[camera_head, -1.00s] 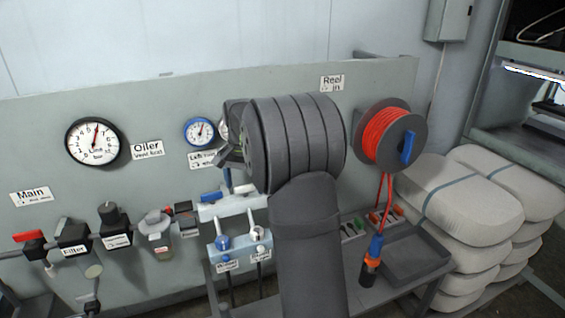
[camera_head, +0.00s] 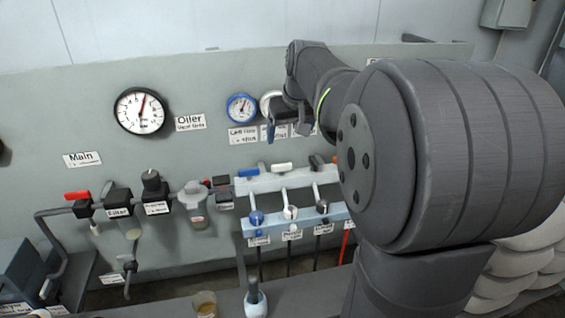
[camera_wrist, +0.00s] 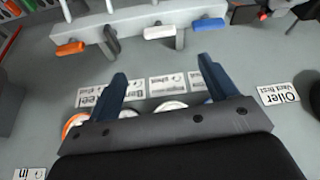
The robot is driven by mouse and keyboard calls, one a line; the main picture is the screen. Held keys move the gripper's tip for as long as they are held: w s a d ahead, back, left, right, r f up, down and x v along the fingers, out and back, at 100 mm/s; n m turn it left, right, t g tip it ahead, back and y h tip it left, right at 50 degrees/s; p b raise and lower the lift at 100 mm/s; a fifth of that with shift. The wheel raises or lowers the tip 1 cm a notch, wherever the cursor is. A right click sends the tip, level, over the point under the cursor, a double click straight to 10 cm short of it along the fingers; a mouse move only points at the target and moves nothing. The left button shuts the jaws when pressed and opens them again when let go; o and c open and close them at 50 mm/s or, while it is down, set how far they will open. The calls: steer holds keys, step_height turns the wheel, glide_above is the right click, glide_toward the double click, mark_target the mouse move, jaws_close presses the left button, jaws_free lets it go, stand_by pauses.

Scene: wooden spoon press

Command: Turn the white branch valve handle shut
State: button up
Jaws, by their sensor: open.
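The white branch valve handle (camera_head: 282,168) lies sideways on the pale manifold, between the blue handle (camera_head: 248,172) and the dark handle (camera_head: 317,162). In the wrist view, which is upside down, the white handle (camera_wrist: 159,32) is beyond the fingertips, with the blue handle (camera_wrist: 211,24) to its right and the dark handle (camera_wrist: 112,44) to its left. My gripper (camera_head: 288,130) hangs above the manifold, in front of the small gauges. In the wrist view my gripper (camera_wrist: 165,72) is open and empty, apart from the handles.
The manifold (camera_head: 272,183) carries knobs with labels on a lower bar. An orange handle (camera_wrist: 70,48) is at the manifold's other end. The filter (camera_head: 118,201), the red main handle (camera_head: 77,195) and the large gauge (camera_head: 141,110) are to the left. My arm hides much of the right side.

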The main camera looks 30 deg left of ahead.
mark_target(282, 164)
steer(key=x, duration=1.3)
steer(key=shift+f, duration=0.25)
steer(key=shift+c, duration=0.5)
steer(key=c, duration=0.9)
steer(key=shift+m, duration=0.7)
steer(key=shift+h, duration=0.3)
steer(key=shift+t, duration=0.3)
steer(key=o, duration=1)
steer(key=shift+r, duration=0.1)
